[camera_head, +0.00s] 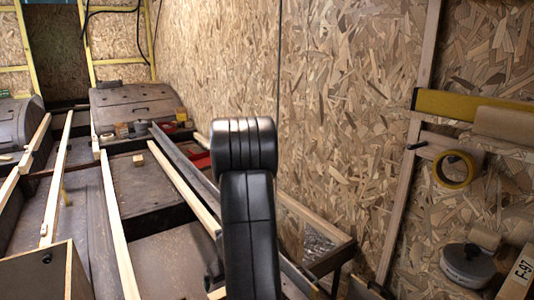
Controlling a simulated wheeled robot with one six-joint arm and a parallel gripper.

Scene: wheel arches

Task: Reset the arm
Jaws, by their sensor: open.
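My black arm (250,230) rises from the bottom edge, right of the middle of the head view. Its rounded, ribbed upper part (244,145) stands in front of the chipboard wall. My gripper does not show in this view, so I cannot see its fingers or anything between them. The arm hides part of the floor and beams behind it.
A wheel arch (135,97) with small items by it stands at the back left. Long wooden battens (118,225) run along the left. The chipboard wall (345,110) closes the right, with a yellow tape roll (454,169) and a round grey container (467,266).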

